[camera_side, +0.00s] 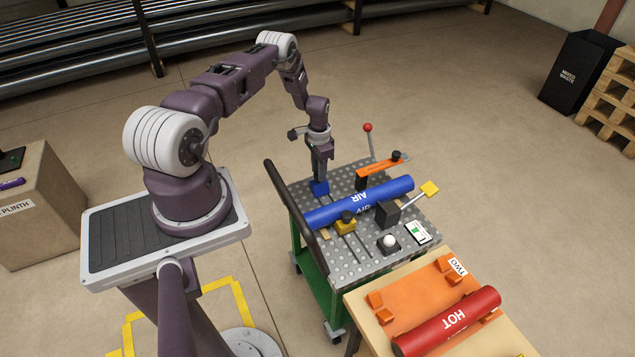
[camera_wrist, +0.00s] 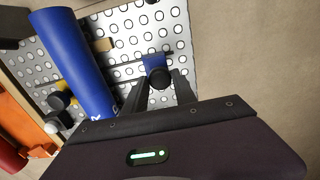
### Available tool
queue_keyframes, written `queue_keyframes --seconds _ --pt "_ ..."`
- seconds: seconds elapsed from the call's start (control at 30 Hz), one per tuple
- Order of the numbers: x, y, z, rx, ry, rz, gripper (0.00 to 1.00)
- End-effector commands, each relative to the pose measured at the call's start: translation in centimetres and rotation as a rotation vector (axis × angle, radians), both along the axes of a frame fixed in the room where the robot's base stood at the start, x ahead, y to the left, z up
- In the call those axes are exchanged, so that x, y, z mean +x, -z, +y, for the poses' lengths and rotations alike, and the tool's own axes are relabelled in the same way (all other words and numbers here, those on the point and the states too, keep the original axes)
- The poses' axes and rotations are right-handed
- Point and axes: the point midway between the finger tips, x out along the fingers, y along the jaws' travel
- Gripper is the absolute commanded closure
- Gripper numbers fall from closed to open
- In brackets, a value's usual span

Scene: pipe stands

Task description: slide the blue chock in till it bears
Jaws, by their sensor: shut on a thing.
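The blue chock (camera_side: 320,188) sits on the perforated metal top of the green cart (camera_side: 345,262), at the far left part of the top. My gripper (camera_side: 321,176) points down at it and is shut on it. In the wrist view the chock (camera_wrist: 154,61) shows between my fingers (camera_wrist: 160,85), with a dark round knob on it. The blue pipe (camera_side: 385,196) marked AIR lies across the top, beside the chock. In the wrist view the pipe (camera_wrist: 75,60) is left of the chock, with a visible gap between them. The chock's underside is hidden.
A yellow block with a black knob (camera_side: 345,222) stands at the pipe's near side. An orange bar (camera_side: 380,167), a red-knobbed lever (camera_side: 368,128), a yellow-ended lever (camera_side: 429,189) and a white ball button (camera_side: 389,241) stand around. A red HOT pipe (camera_side: 447,322) lies on the neighbouring table.

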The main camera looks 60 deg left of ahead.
Motion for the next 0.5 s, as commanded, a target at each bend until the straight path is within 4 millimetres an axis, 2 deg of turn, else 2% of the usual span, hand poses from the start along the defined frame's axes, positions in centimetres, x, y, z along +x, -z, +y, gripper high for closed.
queue_keyframes --seconds 0.5 --pt "0.0 0.0 -3.8 -0.004 0.002 0.002 0.82"
